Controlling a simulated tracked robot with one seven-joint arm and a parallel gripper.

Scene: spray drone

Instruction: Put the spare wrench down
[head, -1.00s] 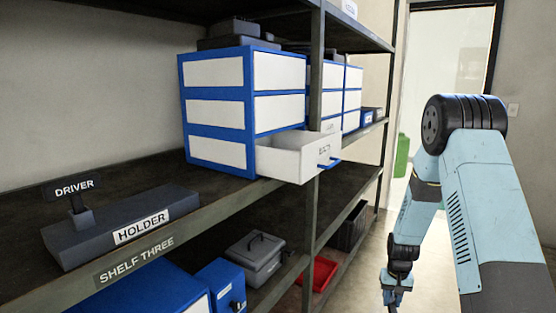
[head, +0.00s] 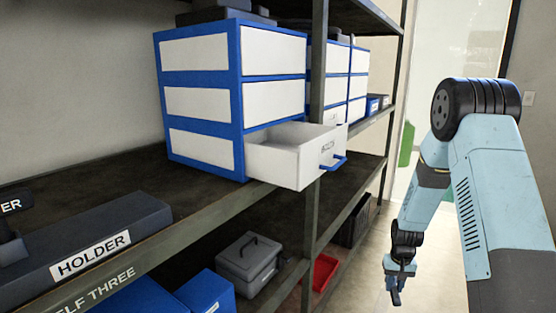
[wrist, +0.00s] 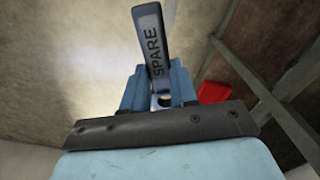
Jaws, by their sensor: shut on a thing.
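The spare wrench (wrist: 152,42) is a dark grey bar with the word SPARE on it, seen in the wrist view. My gripper (wrist: 158,88) is shut on it, with blue fingers on either side of its lower part. In the head view my gripper (head: 399,280) hangs low at the right, in front of and apart from the shelving. The wrench is too small there to make out clearly.
A dark holder (head: 135,212) labelled HOLDER lies on shelf three at the left. A blue cabinet (head: 240,85) has an open white drawer (head: 290,162) jutting past the shelf edge. Below are a grey toolbox (head: 247,262) and a red tray (head: 325,271).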

